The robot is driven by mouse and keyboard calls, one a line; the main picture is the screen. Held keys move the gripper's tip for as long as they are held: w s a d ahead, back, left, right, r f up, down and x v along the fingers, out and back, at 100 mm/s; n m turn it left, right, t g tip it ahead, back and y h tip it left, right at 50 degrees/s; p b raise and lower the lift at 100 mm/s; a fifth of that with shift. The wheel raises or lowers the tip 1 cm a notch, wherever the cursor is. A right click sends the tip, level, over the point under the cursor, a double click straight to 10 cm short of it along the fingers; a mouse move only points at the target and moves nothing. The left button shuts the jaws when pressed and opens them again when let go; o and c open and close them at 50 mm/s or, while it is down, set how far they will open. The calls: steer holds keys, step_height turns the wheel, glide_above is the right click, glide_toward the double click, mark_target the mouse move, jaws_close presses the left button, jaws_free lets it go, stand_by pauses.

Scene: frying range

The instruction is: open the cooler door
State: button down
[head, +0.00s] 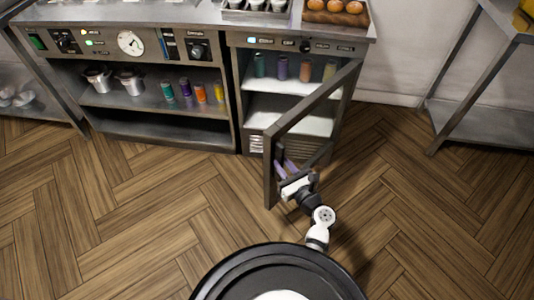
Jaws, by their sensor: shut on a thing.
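The cooler door (269,172) is a dark grey frame around a see-through pane. It stands swung out from the cooler (243,95), hinged on the cooler's right side, with its free edge toward me. The lit interior with white shelves (292,117) shows behind it. My gripper (287,168) is at the lower part of the door near its free edge, shut on the door. The exact contact point and any handle are too small to make out.
Several cans (282,68) stand inside the cooler. A tray of buns (337,10) sits on the counter above. Open shelves (150,100) with pots and coloured cans are to the left. A metal rack (458,75) stands at the right. The wooden floor is clear around the door.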

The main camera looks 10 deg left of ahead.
steer(key=s+d, duration=0.3)
steer(key=d, duration=0.7)
steer(key=s+d, duration=0.3)
steer(key=d, duration=0.8)
steer(key=shift+s+r+h+p, duration=0.2)
steer(key=shift+h+p, duration=0.1)
steer(key=shift+p, duration=0.1)
steer(key=shift+a, duration=0.2)
steer(key=c, duration=1.4)
jaws_free()
steer(key=shift+w, duration=0.1)
steer(key=o, duration=0.3)
steer(key=shift+w+f, duration=0.1)
steer(key=shift+w, duration=0.05)
steer(key=shift+d, duration=0.1)
steer(key=shift+s+d, duration=0.1)
steer(key=shift+s, duration=0.1)
steer(key=shift+c, duration=0.5)
